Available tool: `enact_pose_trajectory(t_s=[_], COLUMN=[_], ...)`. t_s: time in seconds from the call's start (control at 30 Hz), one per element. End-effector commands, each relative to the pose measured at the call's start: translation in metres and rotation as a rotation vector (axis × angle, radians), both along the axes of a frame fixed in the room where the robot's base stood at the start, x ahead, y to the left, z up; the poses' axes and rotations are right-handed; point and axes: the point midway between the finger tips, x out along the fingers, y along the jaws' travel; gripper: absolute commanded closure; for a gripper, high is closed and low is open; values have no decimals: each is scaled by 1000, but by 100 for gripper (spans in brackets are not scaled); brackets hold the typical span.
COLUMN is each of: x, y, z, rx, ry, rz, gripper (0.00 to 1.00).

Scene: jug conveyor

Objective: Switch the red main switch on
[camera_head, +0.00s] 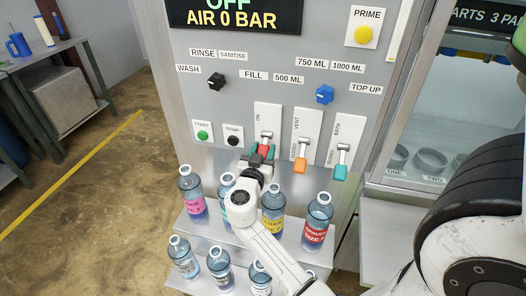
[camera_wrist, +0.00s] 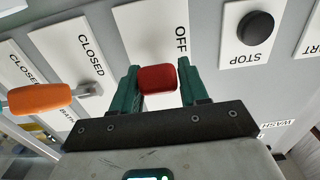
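The red main switch is a lever with a red handle on a white plate (camera_head: 268,112) marked ON at its top; the handle is low on the plate. In the wrist view the red handle (camera_wrist: 157,79) lies beside the word OFF. My gripper (camera_head: 262,153) is at this handle, in front of the panel. In the wrist view its two green fingers (camera_wrist: 159,88) stand on either side of the red handle, close against both sides, so it looks shut on it. The display (camera_head: 235,14) reads OFF and AIR 0 BAR.
To the right are the orange-handled vent lever (camera_head: 300,166) and a teal-handled lever (camera_head: 340,173). Black STOP (camera_head: 233,141) and green START (camera_head: 203,135) buttons are to the left. Several labelled jugs (camera_head: 317,218) stand below, around my arm. A glass-fronted cabinet (camera_head: 440,110) is at right.

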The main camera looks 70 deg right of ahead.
Motion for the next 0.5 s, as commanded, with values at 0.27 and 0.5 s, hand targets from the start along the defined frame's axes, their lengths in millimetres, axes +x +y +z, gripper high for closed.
enact_pose_trajectory(t_s=[0.27, 0.5], x=[0, 0], y=[0, 0], z=[0, 0], rx=[0, 0], ry=[0, 0], rz=[0, 0], gripper=[83, 100])
